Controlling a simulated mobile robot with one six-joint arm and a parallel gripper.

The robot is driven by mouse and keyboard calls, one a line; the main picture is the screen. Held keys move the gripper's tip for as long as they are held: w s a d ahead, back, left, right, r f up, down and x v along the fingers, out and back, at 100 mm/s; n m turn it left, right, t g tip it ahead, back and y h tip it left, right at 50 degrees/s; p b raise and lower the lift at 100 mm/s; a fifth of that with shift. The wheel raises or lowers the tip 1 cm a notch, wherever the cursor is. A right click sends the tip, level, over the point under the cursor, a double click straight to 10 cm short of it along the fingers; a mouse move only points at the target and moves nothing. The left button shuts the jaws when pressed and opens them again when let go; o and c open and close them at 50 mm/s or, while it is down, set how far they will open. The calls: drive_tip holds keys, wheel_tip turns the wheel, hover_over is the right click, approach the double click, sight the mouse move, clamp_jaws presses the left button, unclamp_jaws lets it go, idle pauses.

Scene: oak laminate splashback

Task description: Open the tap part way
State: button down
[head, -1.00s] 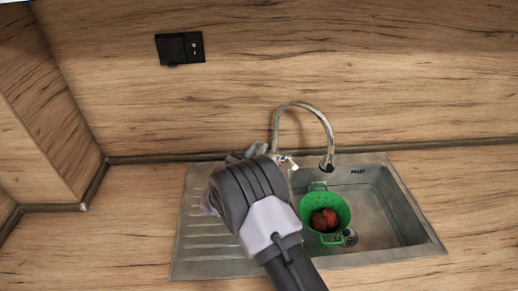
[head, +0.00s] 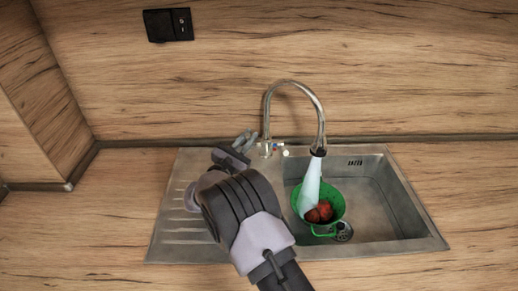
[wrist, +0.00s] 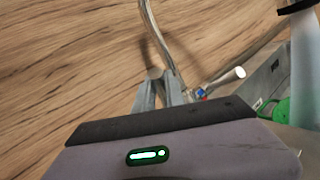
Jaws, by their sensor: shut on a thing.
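The chrome tap (head: 322,115) stands behind the sink, with its tall curved spout over the basin. A pale stream of water (head: 311,184) runs from the spout. The tap's lever, with a white end and red and blue marks, shows in the wrist view (wrist: 226,82), pointing right. My gripper (head: 249,138) is at the left side of the tap's base, shut on the tap lever; the held part is mostly hidden. Its fingers also show in the wrist view (wrist: 160,88), close against the tap base.
A green colander (head: 334,205) with dark red round pieces (head: 319,212) sits in the basin under the stream. The steel sink (head: 400,225) has a ribbed drainer at left. A black socket plate (head: 167,25) is on the wooden splashback. The worktop at left is clear.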

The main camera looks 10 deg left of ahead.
drive_tip(key=shift+s+f+b, duration=0.15)
drive_tip(key=shift+f+b, duration=0.15)
drive_tip(key=shift+f, duration=0.15)
drive_tip(key=shift+s+r, duration=0.1)
drive_tip(key=shift+r, duration=0.15)
drive_tip(key=c, duration=1.4)
unclamp_jaws()
